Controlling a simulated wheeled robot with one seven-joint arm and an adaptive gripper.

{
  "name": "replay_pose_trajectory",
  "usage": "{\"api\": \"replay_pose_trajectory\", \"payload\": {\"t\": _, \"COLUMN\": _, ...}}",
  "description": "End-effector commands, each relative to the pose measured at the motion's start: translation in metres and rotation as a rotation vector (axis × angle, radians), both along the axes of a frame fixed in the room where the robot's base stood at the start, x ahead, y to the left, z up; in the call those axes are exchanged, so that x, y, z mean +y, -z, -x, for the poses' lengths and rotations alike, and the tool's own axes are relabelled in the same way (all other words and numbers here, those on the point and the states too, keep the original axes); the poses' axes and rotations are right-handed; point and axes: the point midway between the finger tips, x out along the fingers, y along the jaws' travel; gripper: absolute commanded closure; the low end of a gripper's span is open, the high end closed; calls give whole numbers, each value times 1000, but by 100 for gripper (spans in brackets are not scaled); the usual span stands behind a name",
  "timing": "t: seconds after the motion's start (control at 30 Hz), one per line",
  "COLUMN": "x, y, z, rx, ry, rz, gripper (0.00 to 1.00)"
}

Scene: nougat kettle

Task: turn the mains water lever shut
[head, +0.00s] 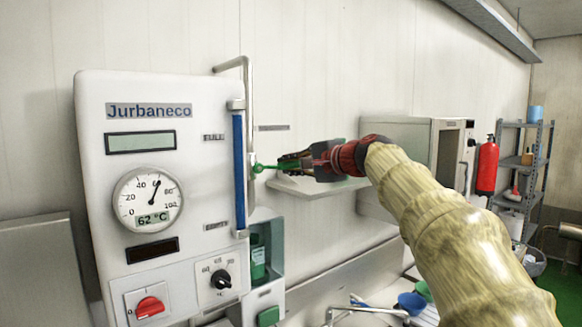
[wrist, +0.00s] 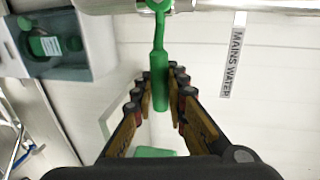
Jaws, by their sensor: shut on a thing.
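The green mains water lever (head: 263,168) sticks out to the right from the grey pipe beside the machine panel. In the wrist view the lever (wrist: 159,62) runs from the pipe at the top down between my fingers. My gripper (head: 281,165) is at the lever's free end, and in the wrist view my gripper (wrist: 161,88) is shut on its thick grip part. The fingers hide part of the grip in the head view. A MAINS WATER label (wrist: 232,62) is on the wall beside it.
The white machine panel (head: 95,180) with dial and blue level tube (head: 239,165) stands close on the left. A wall shelf (head: 318,190) lies just below my gripper. A white cabinet (head: 400,135), red extinguisher (head: 487,165) and grey rack (head: 538,170) are to the right.

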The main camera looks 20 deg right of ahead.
Motion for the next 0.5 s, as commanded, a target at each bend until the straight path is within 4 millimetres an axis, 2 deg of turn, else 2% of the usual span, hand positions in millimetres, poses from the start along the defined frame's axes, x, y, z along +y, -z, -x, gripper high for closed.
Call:
{"api": "replay_pose_trajectory", "payload": {"t": 0.07, "x": 0, "y": 0, "z": 0, "rx": -1, "ry": 0, "rz": 2, "gripper": 100}}
{"api": "replay_pose_trajectory", "payload": {"t": 0.1, "x": 0, "y": 0, "z": 0, "rx": -1, "ry": 0, "rz": 2, "gripper": 84}}
{"api": "replay_pose_trajectory", "payload": {"t": 0.4, "x": 0, "y": 0, "z": 0, "rx": 0, "ry": 0, "rz": 0, "gripper": 67}}
{"api": "replay_pose_trajectory", "payload": {"t": 0.5, "x": 0, "y": 0, "z": 0, "rx": 0, "ry": 0, "rz": 0, "gripper": 67}}
